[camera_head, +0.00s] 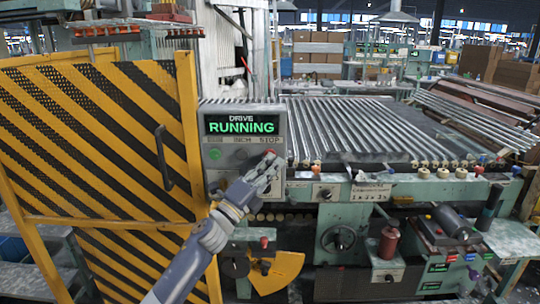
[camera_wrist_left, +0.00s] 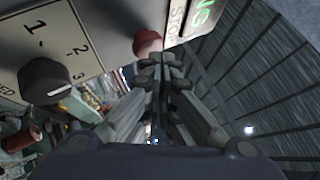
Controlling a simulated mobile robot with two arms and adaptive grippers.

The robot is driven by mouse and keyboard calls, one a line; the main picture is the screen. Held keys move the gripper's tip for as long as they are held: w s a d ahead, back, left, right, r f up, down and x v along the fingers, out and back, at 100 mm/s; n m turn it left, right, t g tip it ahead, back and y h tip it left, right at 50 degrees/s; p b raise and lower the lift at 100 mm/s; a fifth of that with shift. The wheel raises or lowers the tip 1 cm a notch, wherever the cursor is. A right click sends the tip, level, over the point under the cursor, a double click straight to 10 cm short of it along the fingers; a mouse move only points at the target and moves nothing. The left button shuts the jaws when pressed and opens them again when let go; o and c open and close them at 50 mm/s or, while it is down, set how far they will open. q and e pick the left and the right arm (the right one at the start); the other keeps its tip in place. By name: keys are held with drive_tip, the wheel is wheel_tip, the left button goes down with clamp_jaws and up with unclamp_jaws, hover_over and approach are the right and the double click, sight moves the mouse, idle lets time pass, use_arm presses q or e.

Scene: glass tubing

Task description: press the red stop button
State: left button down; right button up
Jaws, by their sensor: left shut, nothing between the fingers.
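The red stop button (camera_head: 269,153) is on the grey control panel (camera_head: 222,182), at its right side under the STOP label. My left gripper (camera_head: 267,165) is shut and empty, with its fingertips at or just in front of the button, partly covering it. In the left wrist view the red button (camera_wrist_left: 147,42) stands out from the panel, just left of and above the closed fingertips (camera_wrist_left: 160,62). I cannot tell whether they touch. The display (camera_head: 241,126) above reads DRIVE RUNNING in green. My right gripper is not in view.
A green button (camera_head: 215,154) is on the panel's left side. A yellow-and-black striped guard door (camera_head: 100,140) with a dark handle stands left of the panel. A roller bed (camera_head: 350,125) extends to the right. A black knob (camera_wrist_left: 44,80) shows in the left wrist view.

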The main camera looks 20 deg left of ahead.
use_arm(q)
drive_tip(key=shift+s+d, duration=0.1)
drive_tip(key=shift+s, duration=0.35)
drive_tip(key=shift+s+d+p, duration=0.25)
drive_tip(key=shift+s+p, duration=0.05)
drive_tip(key=shift+s, duration=0.5)
drive_tip(key=shift+s+d+p, duration=0.2)
drive_tip(key=shift+s+p, duration=0.15)
drive_tip(key=shift+s, duration=0.45)
drive_tip(key=shift+s+d+p, duration=0.25)
drive_tip(key=shift+s+p, duration=0.05)
drive_tip(key=shift+s, duration=0.5)
